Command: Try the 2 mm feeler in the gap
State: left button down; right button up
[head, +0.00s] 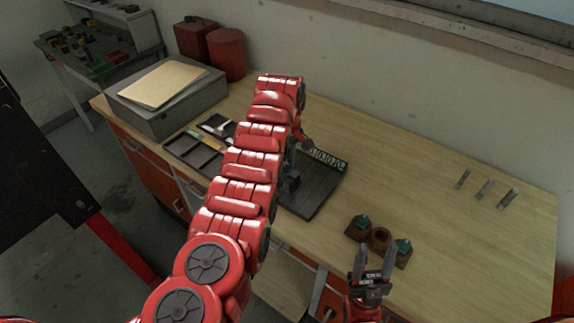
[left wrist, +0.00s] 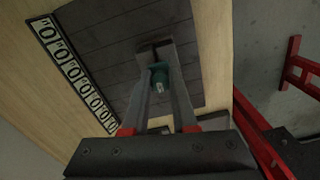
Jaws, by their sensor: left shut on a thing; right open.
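My left gripper (left wrist: 156,50) is shut on a small teal-handled piece, taken to be a feeler (left wrist: 160,77), in the left wrist view. It is over a dark slatted board (left wrist: 110,55) with a strip of printed numerals (left wrist: 75,70) along one edge. I cannot tell the feeler's size or whether its tip touches anything. In the head view my left arm hides most of that gripper and part of the board (head: 315,190). A brown wooden holder (head: 380,238) bears two teal-topped pieces (head: 362,221) and an empty middle socket. My right gripper (head: 374,258) is open and empty beside the holder.
A dark divided tray (head: 195,152) and a grey box (head: 165,108) with a folder lie left of my arm. Red canisters (head: 226,55) stand behind. The bench's middle right is clear.

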pick_arm(q)
jog(key=shift+r, duration=1.55)
jog(key=shift+r, duration=0.1)
jog(key=shift+r, duration=2.4)
jog(key=shift+f, duration=0.1)
